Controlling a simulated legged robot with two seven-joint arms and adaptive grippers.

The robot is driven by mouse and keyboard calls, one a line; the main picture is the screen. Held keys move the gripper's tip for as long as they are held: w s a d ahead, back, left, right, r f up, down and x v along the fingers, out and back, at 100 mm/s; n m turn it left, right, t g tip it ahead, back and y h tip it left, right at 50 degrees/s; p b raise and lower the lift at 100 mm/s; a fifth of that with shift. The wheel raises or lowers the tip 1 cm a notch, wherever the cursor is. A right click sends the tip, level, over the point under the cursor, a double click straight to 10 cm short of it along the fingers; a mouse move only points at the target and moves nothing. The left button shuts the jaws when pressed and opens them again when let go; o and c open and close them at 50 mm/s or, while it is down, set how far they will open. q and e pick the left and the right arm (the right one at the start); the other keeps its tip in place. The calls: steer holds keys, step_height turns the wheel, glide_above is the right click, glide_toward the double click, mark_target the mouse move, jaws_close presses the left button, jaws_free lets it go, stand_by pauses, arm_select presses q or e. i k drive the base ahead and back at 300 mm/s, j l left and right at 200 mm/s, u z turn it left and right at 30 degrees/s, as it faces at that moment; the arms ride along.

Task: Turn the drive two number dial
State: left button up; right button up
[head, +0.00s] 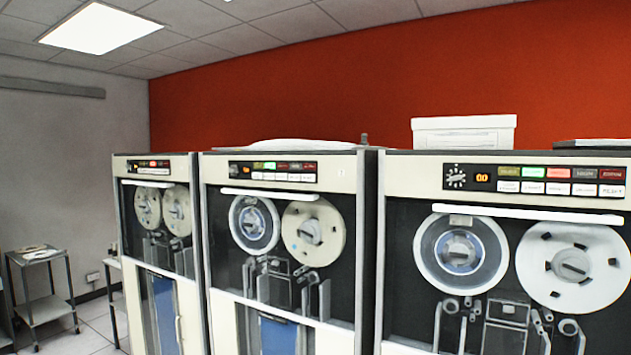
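Three tape drives stand side by side. The right drive (400,200) is nearest and has a round number dial (455,177) at the left of its top panel, beside an orange display (482,178) that seems to read 00. The middle drive (209,200) has a smaller dial (234,168) at the left of its panel. The left drive (119,200) has a panel (148,167) whose dial is too small to make out clearly. I cannot read which drive is number two. Neither of my grippers is in view.
Each drive has two tape reels behind its front, such as the white reel (572,266) on the right drive. A white box (464,132) sits on top. A small metal table (45,310) stands at far left, with open floor (90,335) beside it.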

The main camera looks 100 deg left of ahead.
mark_target(234, 171)
steer(key=i+u, duration=0.1)
steer(key=u, duration=3.75)
